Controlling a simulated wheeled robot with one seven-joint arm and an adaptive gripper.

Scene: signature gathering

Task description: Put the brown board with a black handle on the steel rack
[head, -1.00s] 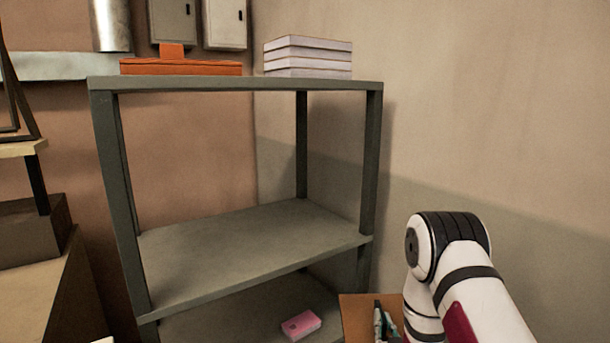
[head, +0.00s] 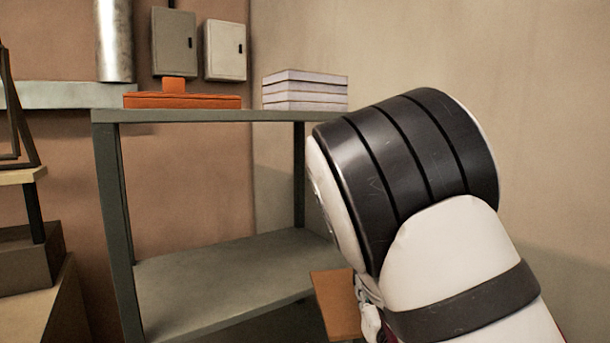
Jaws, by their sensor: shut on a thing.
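The steel rack (head: 215,275) is a grey frame with open shelves, standing left of centre. Its middle shelf is bare where I see it. The brown board (head: 334,303) shows in part at the lower middle, at the front right of the rack, beside my arm. Its black handle is hidden. My gripper (head: 367,312) shows only as a small part at the board's right edge, shut on the board. My white and black arm covers the rest of it and the rack's right side. I cannot tell whether the board touches the rack.
An orange case (head: 185,101) and a stack of pale boxes (head: 305,90) lie on the rack's top. Wall boxes (head: 225,50) hang behind. A brown and tan unit (head: 30,270) stands at the left. Walls close off the back and right.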

